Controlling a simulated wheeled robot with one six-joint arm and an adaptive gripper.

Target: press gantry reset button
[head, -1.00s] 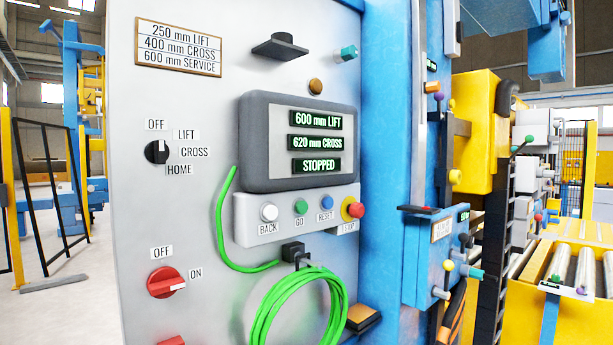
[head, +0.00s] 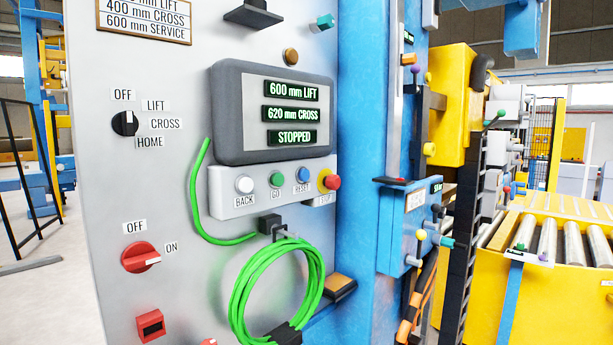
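The blue RESET button (head: 303,174) sits on a light grey button box (head: 262,197) on the cabinet front. To its left are the green GO button (head: 277,179) and the white BACK button (head: 244,185). To its right is the red STOP button (head: 332,182) on a yellow collar. Above the box, a dark-framed display (head: 228,110) reads 600 mm LIFT, 620 mm CROSS and STOPPED. My gripper is not in view.
A coiled green cable (head: 240,290) hangs just below the button box. A rotary selector (head: 125,123) and a red OFF/ON switch (head: 140,257) are at the left.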

